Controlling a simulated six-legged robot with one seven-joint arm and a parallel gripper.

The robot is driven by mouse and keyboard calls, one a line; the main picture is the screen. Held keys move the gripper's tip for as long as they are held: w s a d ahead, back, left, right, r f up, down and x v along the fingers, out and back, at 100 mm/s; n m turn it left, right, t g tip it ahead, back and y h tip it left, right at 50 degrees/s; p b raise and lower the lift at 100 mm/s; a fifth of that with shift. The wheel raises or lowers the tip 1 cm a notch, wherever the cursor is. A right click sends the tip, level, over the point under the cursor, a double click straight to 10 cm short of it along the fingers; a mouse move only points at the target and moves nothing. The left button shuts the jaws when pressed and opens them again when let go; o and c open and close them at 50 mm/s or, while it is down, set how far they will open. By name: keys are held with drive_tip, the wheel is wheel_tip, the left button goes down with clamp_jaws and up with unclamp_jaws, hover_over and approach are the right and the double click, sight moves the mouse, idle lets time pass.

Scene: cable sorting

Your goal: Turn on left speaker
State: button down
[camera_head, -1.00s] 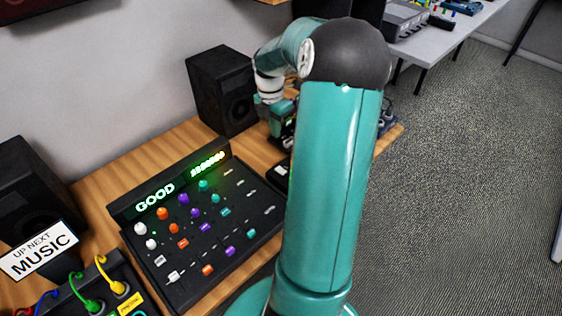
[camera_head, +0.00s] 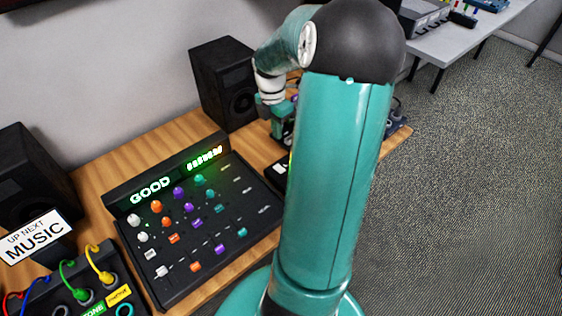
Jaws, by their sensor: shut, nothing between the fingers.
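The left speaker (camera_head: 28,178) is a black box at the left edge of the view, cut off by the frame and partly behind a sign. Its power switch cannot be made out. A second black speaker (camera_head: 224,84) stands at the far end of the wooden desk. My gripper (camera_head: 283,128) is low beside this far speaker, on its right, well away from the left speaker. It is small and partly behind my upright teal arm link; the fingers are shut and nothing shows in them.
A black mixer (camera_head: 205,235) with coloured knobs and a lit "GOOD" display lies on the wooden desk (camera_head: 150,145). A "MUSIC" sign (camera_head: 35,238) and a box with coloured cables (camera_head: 90,290) are at lower left. A grey table (camera_head: 440,45) stands behind. Carpet is clear at right.

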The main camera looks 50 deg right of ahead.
approach(282, 170)
drive_tip(key=f, duration=0.4)
drive_tip(key=s+f, duration=0.1)
drive_tip(key=f, duration=0.1)
drive_tip(key=shift+a+f, duration=0.15)
drive_tip(key=shift+f, duration=0.25)
drive_tip(key=shift+f, duration=0.2)
